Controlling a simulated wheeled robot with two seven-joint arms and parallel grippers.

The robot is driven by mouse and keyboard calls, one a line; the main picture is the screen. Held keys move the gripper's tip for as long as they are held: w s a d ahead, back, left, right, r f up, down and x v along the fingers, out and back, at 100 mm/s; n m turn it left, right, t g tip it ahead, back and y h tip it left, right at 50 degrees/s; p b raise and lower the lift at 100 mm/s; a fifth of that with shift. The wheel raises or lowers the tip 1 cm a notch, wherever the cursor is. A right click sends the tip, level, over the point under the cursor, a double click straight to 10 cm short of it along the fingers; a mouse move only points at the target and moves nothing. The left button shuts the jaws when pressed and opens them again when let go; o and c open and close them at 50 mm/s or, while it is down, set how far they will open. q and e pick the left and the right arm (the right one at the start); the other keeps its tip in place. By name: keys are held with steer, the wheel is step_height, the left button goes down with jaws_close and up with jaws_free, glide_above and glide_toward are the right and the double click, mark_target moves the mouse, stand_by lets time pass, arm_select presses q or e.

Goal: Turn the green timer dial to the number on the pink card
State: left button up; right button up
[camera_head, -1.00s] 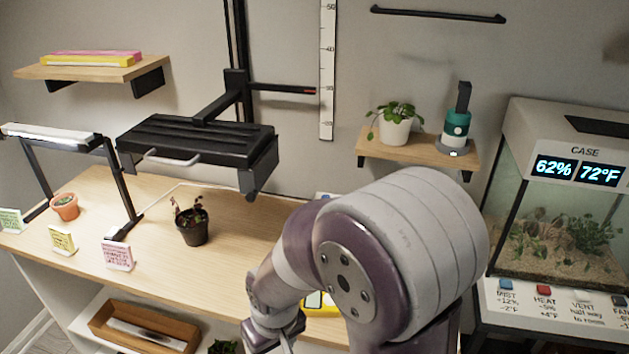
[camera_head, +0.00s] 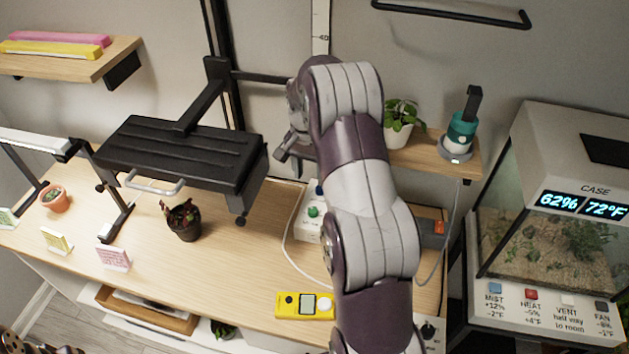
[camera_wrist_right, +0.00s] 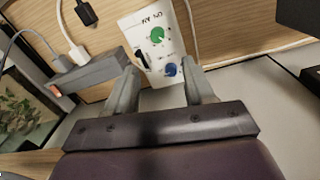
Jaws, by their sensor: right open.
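The green timer dial (camera_head: 313,211) is on a white box (camera_head: 303,230) standing on the bench, partly behind my right arm. The right wrist view shows the green dial (camera_wrist_right: 157,34) on the white box's face (camera_wrist_right: 141,24), with a blue dial (camera_wrist_right: 170,69) beside it. My right gripper (camera_head: 288,157) is open and empty, above the box in the head view. In the wrist view its fingers (camera_wrist_right: 157,72) frame the box's near part, apart from the green dial. The pink card (camera_head: 114,257) stands at the bench's front left; its writing is too small to read.
A black lamp (camera_head: 180,155) hangs over a dark potted plant (camera_head: 185,224). A yellow meter (camera_head: 304,305) lies at the front edge. A grey power strip (camera_wrist_right: 100,72) with plugs is near the box. A shelf (camera_head: 425,158) holds a white pot and green bottle. Bare bench lies left of the box.

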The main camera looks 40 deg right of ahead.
steer(key=b, duration=0.6)
glide_above(313, 209)
steer(key=f, duration=0.3)
steer(key=a+f, duration=0.1)
steer(key=f, duration=0.1)
steer(key=shift+s+f, duration=0.1)
steer(key=shift+s, duration=0.1)
steer(key=shift+w+d+f+b, duration=0.1)
steer(key=shift+d+f+b, duration=0.05)
steer(key=shift+f+b, duration=0.4)
steer(key=shift+d+f+b, duration=0.1)
steer(key=shift+f+b, duration=0.25)
steer(key=shift+f, duration=0.25)
steer(key=f, duration=0.2)
steer(key=shift+w+d+f, duration=0.3)
steer(key=shift+d+f, duration=0.05)
steer(key=shift+f, duration=0.05)
steer(key=shift+s+f+p, duration=0.1)
steer(key=shift+f+p, duration=0.2)
steer(key=shift+f, duration=0.05)
steer(key=shift+s+a+f, duration=0.15)
steer(key=shift+s+a, duration=0.05)
steer(key=shift+a, duration=0.05)
steer(key=shift+w+d+f, duration=0.1)
steer(key=shift+f, duration=0.05)
jaws_close()
